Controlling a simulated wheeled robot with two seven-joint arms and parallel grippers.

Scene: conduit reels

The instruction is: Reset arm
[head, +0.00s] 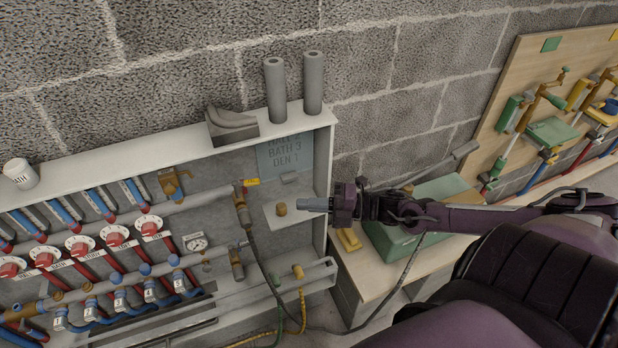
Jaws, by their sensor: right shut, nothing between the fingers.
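My right arm reaches in from the right, and its dark purple gripper (312,204) points left. Its fingers are shut with nothing between them. The fingertips are in front of the right end of the open grey manifold cabinet (322,150), just right of a small brass fitting (281,209) on a grey plate (296,220). A small gap shows between fingertips and fitting. My left gripper is out of view.
Red valve knobs (80,246), pipes and a gauge (196,242) fill the cabinet. Two grey tubes (313,84) stand on top. A green case (392,240) sits on a bench below my right forearm. A tool board (545,100) leans at the right. A dark cable (258,250) hangs in front.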

